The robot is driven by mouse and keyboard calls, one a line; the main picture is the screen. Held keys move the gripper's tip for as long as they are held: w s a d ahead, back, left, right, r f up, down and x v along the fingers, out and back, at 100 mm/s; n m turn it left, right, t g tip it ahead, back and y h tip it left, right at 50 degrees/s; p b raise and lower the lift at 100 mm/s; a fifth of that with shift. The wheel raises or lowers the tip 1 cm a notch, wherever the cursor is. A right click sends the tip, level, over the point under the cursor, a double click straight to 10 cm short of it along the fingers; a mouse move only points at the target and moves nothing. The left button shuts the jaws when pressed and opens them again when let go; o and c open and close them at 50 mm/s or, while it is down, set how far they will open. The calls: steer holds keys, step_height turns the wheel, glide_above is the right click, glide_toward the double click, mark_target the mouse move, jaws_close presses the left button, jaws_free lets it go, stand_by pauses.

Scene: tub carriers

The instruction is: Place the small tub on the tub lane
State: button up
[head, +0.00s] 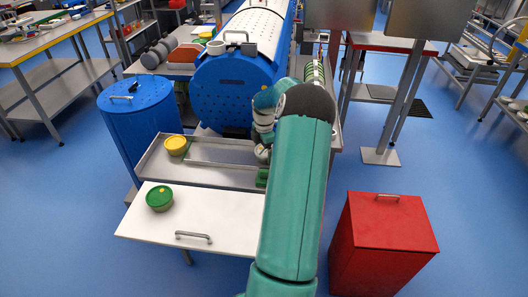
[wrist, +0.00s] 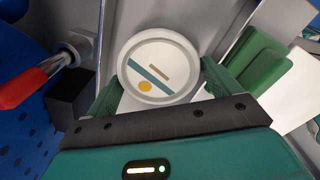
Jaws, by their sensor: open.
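A round white-lidded tub (wrist: 158,50) with a green stripe, a tan stripe and a yellow dot lies between the fingers of my gripper (wrist: 160,80) in the wrist view. The fingers are open, one on each side of it; contact cannot be told. In the head view this tub (head: 262,153) shows in part beside my arm, which hides most of the gripper. A yellow tub (head: 176,145) stands at the left of a grey railed surface (head: 222,177), which may be the tub lane. A green-lidded tub (head: 159,197) stands on the white board in front.
The white board (head: 225,215) has a handle at its front. A blue drum (head: 140,125) stands left, and a large perforated blue machine (head: 222,90) stands behind. A red bin (head: 385,235) is at the right. A green block (wrist: 257,62) lies right of the gripper. A red-handled lever (wrist: 28,85) is left.

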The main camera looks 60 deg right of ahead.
mark_target(264, 150)
step_height(264, 150, up, 11)
steer(key=w+a+r+m+h, duration=0.1)
steer(key=w+a+r, duration=0.25)
steer(key=a, duration=0.35)
steer(key=w+a+r+m, duration=0.1)
steer(key=w+a+r, duration=0.1)
steer(key=a+r, duration=0.45)
steer(key=w+a+r+m+h, duration=0.1)
steer(key=w+a+r, duration=0.15)
steer(key=a, duration=0.65)
steer(key=s+a+r+m+t, duration=0.2)
steer(key=s+a+m, duration=0.1)
steer(key=a, duration=0.9)
steer(key=s+a+r+m+t, duration=0.2)
steer(key=s+a+r, duration=0.15)
steer(key=a, duration=0.85)
steer(key=s+a+f+m+t+y, duration=0.1)
steer(key=s+a+f+m+y, duration=0.1)
steer(key=s+a, duration=0.6)
steer(key=shift+s+f+m+t, duration=0.2)
steer(key=shift+f+m+t, duration=0.1)
steer(key=shift+f+m, duration=0.3)
steer(key=shift+a+r, duration=0.1)
